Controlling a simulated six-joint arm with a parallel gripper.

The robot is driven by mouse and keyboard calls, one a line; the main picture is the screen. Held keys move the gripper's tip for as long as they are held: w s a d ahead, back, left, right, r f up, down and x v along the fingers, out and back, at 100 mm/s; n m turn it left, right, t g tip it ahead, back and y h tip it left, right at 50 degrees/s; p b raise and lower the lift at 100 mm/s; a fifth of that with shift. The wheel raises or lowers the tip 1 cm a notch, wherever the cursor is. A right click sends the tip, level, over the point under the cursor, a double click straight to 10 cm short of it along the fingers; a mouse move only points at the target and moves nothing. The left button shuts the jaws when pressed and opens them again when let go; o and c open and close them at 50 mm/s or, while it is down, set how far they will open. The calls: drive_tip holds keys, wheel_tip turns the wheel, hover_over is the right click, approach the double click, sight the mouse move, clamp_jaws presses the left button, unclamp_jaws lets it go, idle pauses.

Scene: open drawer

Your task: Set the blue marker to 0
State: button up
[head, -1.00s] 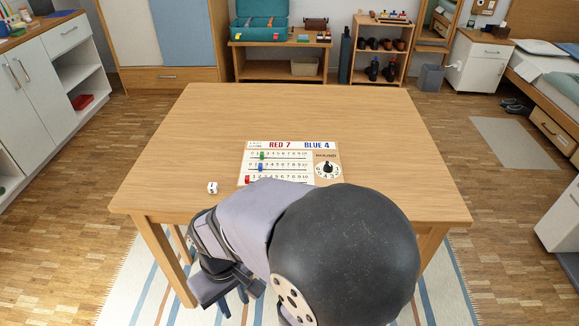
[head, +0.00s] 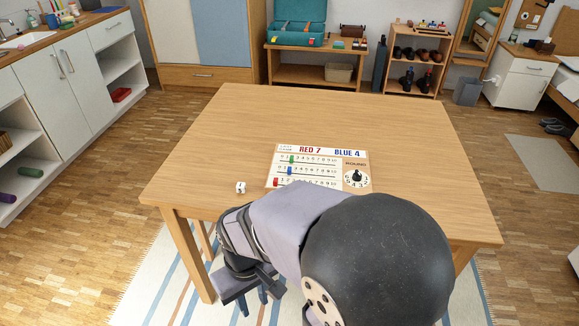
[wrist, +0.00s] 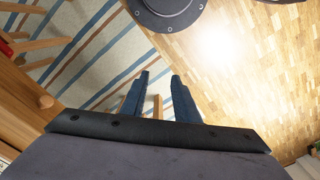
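The blue marker (head: 289,171) sits on the middle number row of the white scoreboard (head: 334,171), near the row's left end, about at 2. The board reads RED 7 and BLUE 4. A green marker (head: 291,160) is on the row above, and a red marker (head: 275,183) is at the left end of the row below. My arm hides the board's front edge. My gripper (head: 254,303) hangs in front of the table, over the rug, well away from the markers. In the wrist view its two blue fingers (wrist: 160,76) are apart with nothing between them.
The wooden table (head: 205,155) is mostly bare around the board. A white die (head: 241,187) lies left of the board. A round dial (head: 357,178) marked ROUND is at the board's right. The table's front edge lies between my gripper and the board.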

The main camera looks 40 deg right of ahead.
drive_tip(key=w+d+r+m+p, duration=0.2)
drive_tip(key=w+d+r+p, duration=0.1)
drive_tip(key=w+r+p, duration=0.4)
drive_tip(key=m+p, duration=0.6)
drive_tip(key=p, duration=0.5)
approach(289, 168)
drive_tip(key=shift+s+a+f, duration=0.15)
drive_tip(key=shift+a+f, duration=0.15)
drive_tip(key=shift+a, duration=0.1)
drive_tip(key=shift+d+f+m, duration=0.1)
drive_tip(key=shift+d+m, duration=0.2)
drive_tip(key=shift+d, duration=0.2)
drive_tip(key=shift+f+p, duration=1)
drive_tip(key=shift+f, duration=2.65)
clamp_jaws()
